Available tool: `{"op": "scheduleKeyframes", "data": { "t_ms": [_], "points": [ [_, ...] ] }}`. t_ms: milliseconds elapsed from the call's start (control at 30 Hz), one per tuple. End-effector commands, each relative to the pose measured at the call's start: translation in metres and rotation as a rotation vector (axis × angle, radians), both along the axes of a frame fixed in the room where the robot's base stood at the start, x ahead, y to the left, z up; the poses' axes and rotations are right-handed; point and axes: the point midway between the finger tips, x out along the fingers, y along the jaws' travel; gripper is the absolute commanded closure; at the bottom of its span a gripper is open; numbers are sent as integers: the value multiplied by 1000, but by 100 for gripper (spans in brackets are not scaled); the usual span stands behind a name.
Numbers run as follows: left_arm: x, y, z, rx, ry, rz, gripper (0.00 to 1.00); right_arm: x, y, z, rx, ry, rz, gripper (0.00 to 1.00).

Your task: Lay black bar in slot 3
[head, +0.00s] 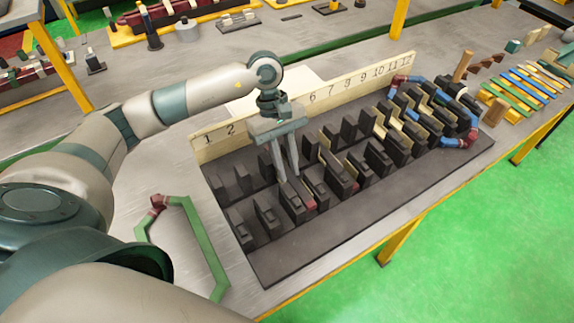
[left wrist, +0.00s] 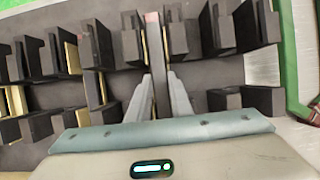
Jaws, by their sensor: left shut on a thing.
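My left gripper (head: 287,177) is shut on a narrow black bar (left wrist: 160,92), which runs between the fingertips in the left wrist view. A pinkish-red patch shows near the far end of the bar's line. In the head view the gripper points down among the front dark blocks of the slotted base (head: 330,232), right of the columns below numbers 1 and 2. The number strip (head: 335,98) shows 1, 2 and 6 to 12; my arm hides the numbers between. I cannot tell whether the bar is fully seated in slot 3. My right gripper is not in view.
A green coil piece with red ends (head: 203,245) lies left of the base. A blue coil (head: 457,141) loops around the right-hand blocks. Coloured strips (head: 535,85) lie at the far right. Upright blocks stand close around the gripper.

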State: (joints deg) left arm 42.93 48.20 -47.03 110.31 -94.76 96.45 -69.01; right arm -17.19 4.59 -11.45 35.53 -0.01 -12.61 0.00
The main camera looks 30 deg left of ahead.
Motion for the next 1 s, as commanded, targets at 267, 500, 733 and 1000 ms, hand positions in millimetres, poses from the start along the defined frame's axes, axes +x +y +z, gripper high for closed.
{"op": "scheduleKeyframes", "data": {
  "t_ms": [267,500,733,1000],
  "points": [
    [0,0,-3,0,0,0,100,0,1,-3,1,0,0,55],
    [0,0,-3,0,0,0,100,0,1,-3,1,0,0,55],
    [0,0,-3,0,0,0,59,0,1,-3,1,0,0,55],
    [0,0,-3,0,0,0,59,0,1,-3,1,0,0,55]
  ]
}}
